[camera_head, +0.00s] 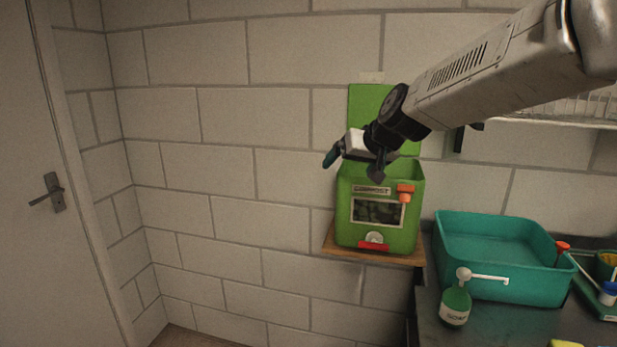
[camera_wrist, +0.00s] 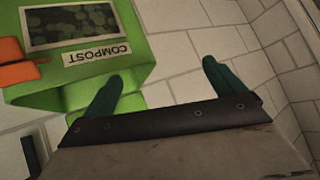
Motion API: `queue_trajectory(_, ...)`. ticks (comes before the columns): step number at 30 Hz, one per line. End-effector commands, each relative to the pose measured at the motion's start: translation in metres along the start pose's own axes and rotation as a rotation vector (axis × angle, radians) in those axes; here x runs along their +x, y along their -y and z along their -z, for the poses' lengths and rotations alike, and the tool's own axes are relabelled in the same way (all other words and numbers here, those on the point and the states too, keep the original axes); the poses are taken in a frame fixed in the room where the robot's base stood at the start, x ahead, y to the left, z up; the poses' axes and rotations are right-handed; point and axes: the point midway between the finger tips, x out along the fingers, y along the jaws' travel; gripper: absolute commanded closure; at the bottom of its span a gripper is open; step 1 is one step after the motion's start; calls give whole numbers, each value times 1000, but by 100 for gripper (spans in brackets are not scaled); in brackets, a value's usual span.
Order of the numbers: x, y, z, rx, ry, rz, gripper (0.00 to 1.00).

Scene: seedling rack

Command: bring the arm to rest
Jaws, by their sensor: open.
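My gripper (camera_wrist: 160,85) shows in the wrist view with its two dark green fingers spread apart and nothing between them. In the head view my gripper (camera_head: 350,160) is at the end of my arm, which reaches in from the upper right. It is just above and in front of the upper left rim of the green compost bin (camera_head: 345,215). The bin also shows upside down at the upper left of the wrist view (camera_wrist: 135,50). In the wrist view the left finger overlaps the bin's edge; I cannot tell whether they touch.
The bin stands on a small wooden shelf (camera_head: 395,257) against the block wall. A teal tub (camera_head: 500,285) and a green pump bottle (camera_head: 455,306) stand on the dark counter (camera_head: 510,325) at right. A white door (camera_head: 45,250) is at far left. The space before the left wall is clear.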

Motion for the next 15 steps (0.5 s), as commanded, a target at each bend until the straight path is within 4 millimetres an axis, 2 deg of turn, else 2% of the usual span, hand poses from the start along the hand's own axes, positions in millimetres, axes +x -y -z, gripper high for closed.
queue_trajectory(1,-22,-3,-33,9,87,0,5)
queue_trajectory(6,-92,-19,-144,51,377,-46,5)
queue_trajectory(12,-183,-44,-266,105,653,-171,5)
queue_trajectory(15,-224,-55,-318,124,742,-242,5)
